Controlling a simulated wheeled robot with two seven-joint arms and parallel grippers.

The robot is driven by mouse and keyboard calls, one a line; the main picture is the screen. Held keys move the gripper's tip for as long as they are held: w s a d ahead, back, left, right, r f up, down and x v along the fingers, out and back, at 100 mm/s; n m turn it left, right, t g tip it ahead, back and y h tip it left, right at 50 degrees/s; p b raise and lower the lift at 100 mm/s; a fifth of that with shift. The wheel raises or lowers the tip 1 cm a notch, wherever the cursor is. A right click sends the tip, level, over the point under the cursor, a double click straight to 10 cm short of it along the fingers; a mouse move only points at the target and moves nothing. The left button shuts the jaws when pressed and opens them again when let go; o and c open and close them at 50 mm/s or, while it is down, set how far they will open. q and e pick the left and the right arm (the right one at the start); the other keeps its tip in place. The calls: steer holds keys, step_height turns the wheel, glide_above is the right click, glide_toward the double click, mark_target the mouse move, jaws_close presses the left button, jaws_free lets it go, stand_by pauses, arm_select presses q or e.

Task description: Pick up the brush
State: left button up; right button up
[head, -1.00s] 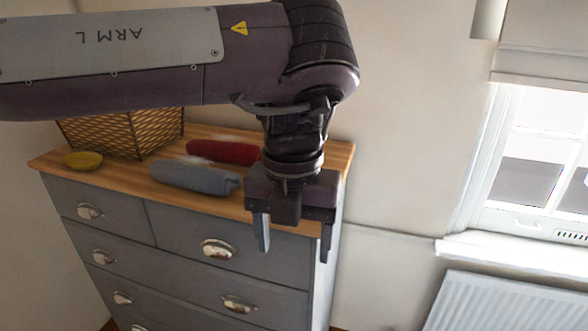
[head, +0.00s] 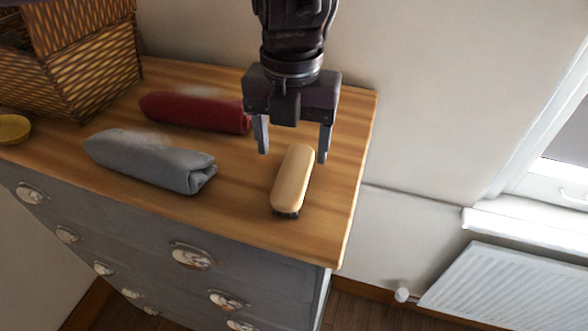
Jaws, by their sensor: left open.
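The brush (head: 293,180) lies on the wooden top of the dresser near its right end. It has a pale wooden back facing up and dark bristles showing at its near end. My left gripper (head: 292,156) is open and empty, with its fingers pointing down at the far end of the brush. One finger shows on each side of that end in the picture. I cannot tell how high the fingertips are above the top. My right gripper is not in view.
A rolled grey cloth (head: 150,160) and a rolled red cloth (head: 195,112) lie left of the brush. A wicker basket (head: 95,75) and a yellow dish (head: 13,129) are farther left. The dresser top (head: 240,215) is bare around the brush. A radiator (head: 510,290) is at right.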

mark_target(294, 171)
arm_select(q)
steer(key=shift+s+f, duration=0.2)
steer(key=shift+f, duration=0.3)
step_height(294, 171, down, 4)
steer(key=shift+f+p, duration=0.2)
steer(key=shift+p, duration=0.9)
steer(key=shift+f, duration=0.2)
steer(key=shift+d, duration=0.1)
steer(key=c, duration=0.5)
steer(key=shift+c, duration=0.9)
steer(key=c, duration=0.4)
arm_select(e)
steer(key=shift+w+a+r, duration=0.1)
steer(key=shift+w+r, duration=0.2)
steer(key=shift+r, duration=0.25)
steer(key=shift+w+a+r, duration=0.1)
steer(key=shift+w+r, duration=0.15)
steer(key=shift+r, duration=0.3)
arm_select(q)
steer(key=shift+r, duration=0.1)
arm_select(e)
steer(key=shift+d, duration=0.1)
